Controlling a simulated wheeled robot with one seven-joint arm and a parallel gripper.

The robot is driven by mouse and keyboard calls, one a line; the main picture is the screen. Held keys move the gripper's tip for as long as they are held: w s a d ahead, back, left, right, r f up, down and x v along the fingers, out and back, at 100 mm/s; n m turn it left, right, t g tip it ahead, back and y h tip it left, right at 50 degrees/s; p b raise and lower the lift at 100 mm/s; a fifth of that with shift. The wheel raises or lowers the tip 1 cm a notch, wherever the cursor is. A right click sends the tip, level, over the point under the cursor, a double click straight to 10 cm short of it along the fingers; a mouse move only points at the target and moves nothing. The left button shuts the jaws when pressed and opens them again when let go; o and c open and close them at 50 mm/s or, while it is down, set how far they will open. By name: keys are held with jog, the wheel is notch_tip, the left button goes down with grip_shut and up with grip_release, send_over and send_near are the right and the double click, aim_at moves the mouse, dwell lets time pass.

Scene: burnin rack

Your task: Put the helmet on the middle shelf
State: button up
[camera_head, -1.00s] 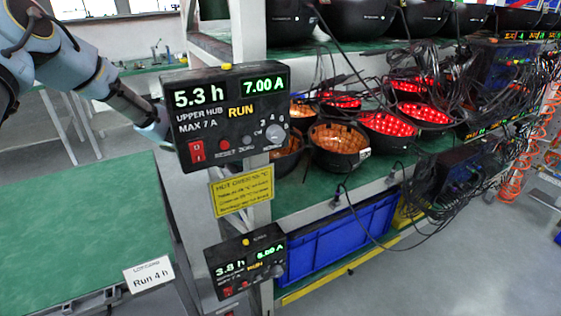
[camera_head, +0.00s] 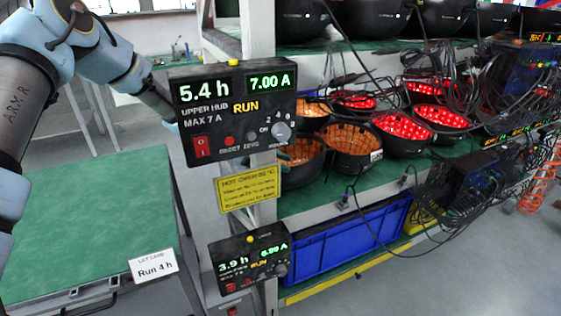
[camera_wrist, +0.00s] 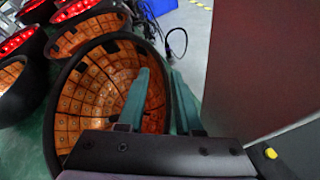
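Several helmets lie open side up on the rack's green shelf (camera_head: 335,190), the middle level of those in view. Orange-lit helmets (camera_head: 352,148) are at its left end, red-lit ones (camera_head: 405,128) further right. In the wrist view, one orange-lit helmet (camera_wrist: 92,95) is close up. My gripper (camera_wrist: 160,75) is at its right rim, with one green finger over the bowl and the other outside. The fingers are apart, with the rim seeming to lie between them; contact is unclear.
The hub box and its post stand at the rack's left end, close beside my gripper. A lower hub box (camera_head: 250,262) and blue crate (camera_head: 345,240) are below. Black helmets (camera_head: 372,20) fill the upper shelf. Cables hang at right. A green table (camera_head: 90,220) at left is bare.

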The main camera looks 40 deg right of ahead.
jog(key=shift+r+p, duration=0.3)
jog(key=shift+r, duration=0.05)
jog(key=b+v, duration=0.3)
jog(key=v, duration=0.9)
jog(key=shift+b, duration=0.35)
jog(key=shift+f, duration=0.1)
jog(key=w+a+f+m+t+y, duration=0.1)
jog(key=w+a+m+t+y, duration=0.15)
jog(key=a, duration=0.85)
jog(key=w+a+f+m+t+y, duration=0.1)
jog(key=a+f+t+y, duration=0.15)
jog(key=a, duration=0.85)
jog(key=s+a+r+m+t+y, duration=0.1)
jog(key=s+a+t+y, duration=0.1)
jog(key=a, duration=1)
jog(key=s+a+r+m+t+y, duration=0.2)
jog(key=a+t, duration=0.1)
jog(key=a, duration=0.9)
jog(key=shift+a, duration=0.1)
